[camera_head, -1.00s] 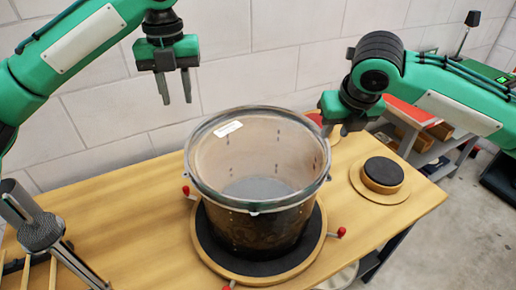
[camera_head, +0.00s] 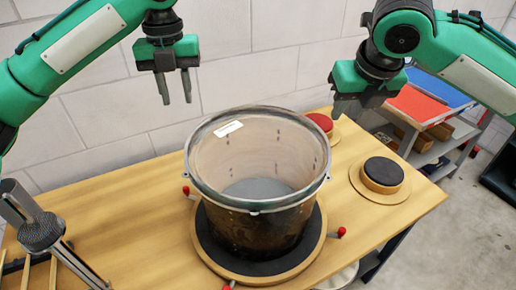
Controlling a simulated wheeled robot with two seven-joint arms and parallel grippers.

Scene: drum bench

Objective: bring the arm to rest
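My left gripper (camera_head: 175,88) hangs fingers down above the back left of the bench, in front of the wall. Its two fingers are apart with nothing between them. My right gripper (camera_head: 346,108) is in the air behind and right of the drum shell, above the back edge of the bench. Its dark fingers overlap from this angle, so I cannot tell their gap. I see no object hanging from it. The open drum shell (camera_head: 250,215) stands upright on a round black-topped base (camera_head: 215,250) at the middle of the bench.
Red-knobbed clamps (camera_head: 341,232) surround the base. A round black pad on a wooden disc (camera_head: 383,174) sits at the right of the bench (camera_head: 120,225). A red round pad (camera_head: 320,121) lies behind the drum. A metal holder (camera_head: 35,220) stands front left. A shelf cart (camera_head: 430,105) is beyond.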

